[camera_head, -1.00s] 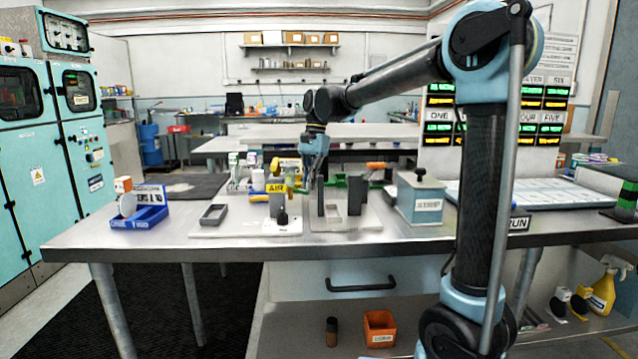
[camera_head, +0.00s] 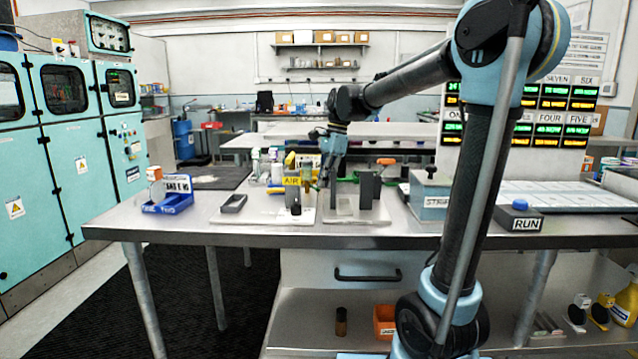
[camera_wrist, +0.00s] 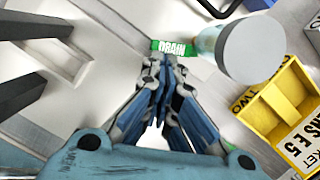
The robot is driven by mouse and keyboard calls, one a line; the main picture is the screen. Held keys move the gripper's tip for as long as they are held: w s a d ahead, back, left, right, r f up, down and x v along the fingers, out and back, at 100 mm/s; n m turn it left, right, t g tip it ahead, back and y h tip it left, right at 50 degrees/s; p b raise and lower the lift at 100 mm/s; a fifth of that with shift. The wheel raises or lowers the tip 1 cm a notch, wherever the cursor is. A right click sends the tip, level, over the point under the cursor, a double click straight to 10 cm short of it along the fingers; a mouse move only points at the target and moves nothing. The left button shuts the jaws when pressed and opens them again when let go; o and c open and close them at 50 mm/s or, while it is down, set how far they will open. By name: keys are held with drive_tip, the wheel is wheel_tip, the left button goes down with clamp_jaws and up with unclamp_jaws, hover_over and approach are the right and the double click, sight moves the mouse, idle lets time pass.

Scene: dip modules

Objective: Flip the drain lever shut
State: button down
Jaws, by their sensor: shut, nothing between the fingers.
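A green label reading DRAIN (camera_wrist: 174,47) shows in the wrist view, just beyond my fingertips. I cannot make out the lever's handle or its position apart from this green piece. My gripper (camera_wrist: 160,64) points down at it with the fingers together and nothing between them. Whether the tips touch the green piece is unclear. In the head view my gripper (camera_head: 324,184) is low over the fixtures on the bench, right of the yellow AIR label (camera_head: 291,181), and the drain lever is too small to pick out there.
A round grey-capped cylinder (camera_wrist: 253,50) stands close to the right of my fingers, with a yellow holder (camera_wrist: 278,110) beyond. Dark upright posts (camera_head: 369,188) stand right of my gripper. A blue bin (camera_head: 168,205) sits at the bench's left, and a RUN button box (camera_head: 519,217) at its right.

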drive_tip(key=shift+w+a, duration=0.55)
drive_tip(key=shift+w, duration=0.05)
idle(0.4)
drive_tip(key=d, duration=0.1)
drive_tip(key=w+d, duration=0.1)
drive_tip(key=w+d+r, duration=0.1)
drive_tip(key=d, duration=0.1)
drive_tip(key=s+v, duration=0.1)
drive_tip(key=v, duration=0.8)
drive_tip(key=shift+w+r, duration=0.4)
drive_tip(key=shift+w, duration=0.05)
drive_tip(key=shift+a, duration=0.1)
